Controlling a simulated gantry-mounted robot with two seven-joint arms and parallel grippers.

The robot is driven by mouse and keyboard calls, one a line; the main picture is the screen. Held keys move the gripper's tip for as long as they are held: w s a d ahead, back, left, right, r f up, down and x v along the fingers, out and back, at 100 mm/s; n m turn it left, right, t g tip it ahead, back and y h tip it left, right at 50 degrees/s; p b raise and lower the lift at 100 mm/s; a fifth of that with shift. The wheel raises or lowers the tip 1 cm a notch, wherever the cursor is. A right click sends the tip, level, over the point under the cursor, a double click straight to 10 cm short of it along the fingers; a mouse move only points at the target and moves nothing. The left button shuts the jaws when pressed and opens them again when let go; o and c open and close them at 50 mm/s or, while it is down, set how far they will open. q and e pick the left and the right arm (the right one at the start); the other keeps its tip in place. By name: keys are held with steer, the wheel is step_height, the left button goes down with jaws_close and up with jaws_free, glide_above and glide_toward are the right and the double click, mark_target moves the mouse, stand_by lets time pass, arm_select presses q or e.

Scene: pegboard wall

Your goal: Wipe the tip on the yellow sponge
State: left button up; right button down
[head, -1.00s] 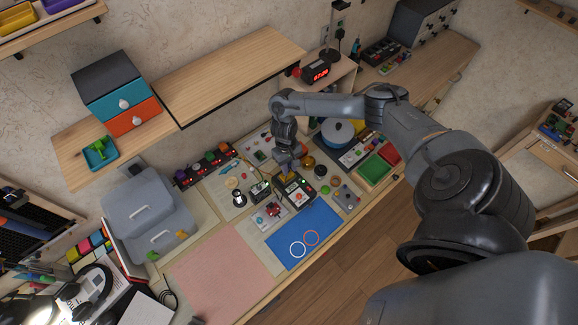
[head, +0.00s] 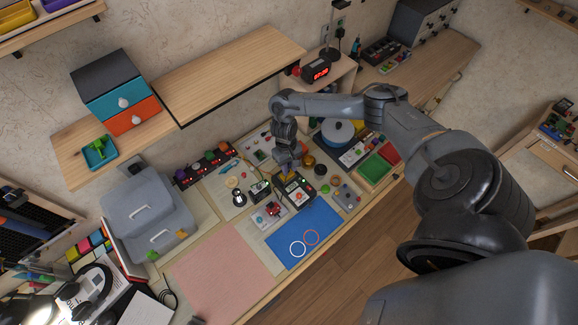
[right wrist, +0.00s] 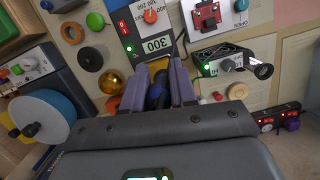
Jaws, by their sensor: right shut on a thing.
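My right gripper (head: 288,172) hangs over the bench just behind a black station with a 300 readout (right wrist: 157,45). In the right wrist view its two purple-grey fingers (right wrist: 158,92) are shut on a tool with a dark blue handle (right wrist: 157,96). The tool's tip is hidden. My left gripper is in neither view.
The black station (head: 298,191) has a blue mat (head: 290,248) in front. A shelf (head: 230,75) overhangs the back. A pink mat (head: 222,280) is clear.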

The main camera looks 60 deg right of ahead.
steer(key=shift+f, duration=0.3)
steer(key=shift+d, duration=0.15)
stand_by(0.5)
steer(key=shift+s+d, duration=0.1)
steer(key=shift+s+d+p, duration=0.1)
steer(key=shift+d+p, duration=0.05)
steer(key=shift+p, duration=0.15)
steer(key=shift+s+d+p, duration=0.2)
steer(key=shift+d+p, duration=0.2)
steer(key=shift+d, duration=0.15)
steer(key=shift+s+d, duration=0.15)
steer(key=shift+d, duration=0.15)
steer(key=shift+s+d+p, duration=0.2)
steer(key=shift+d+p, duration=0.2)
steer(key=shift+p, duration=0.05)
steer(key=shift+w+a, duration=0.1)
steer(key=shift+a, duration=0.1)
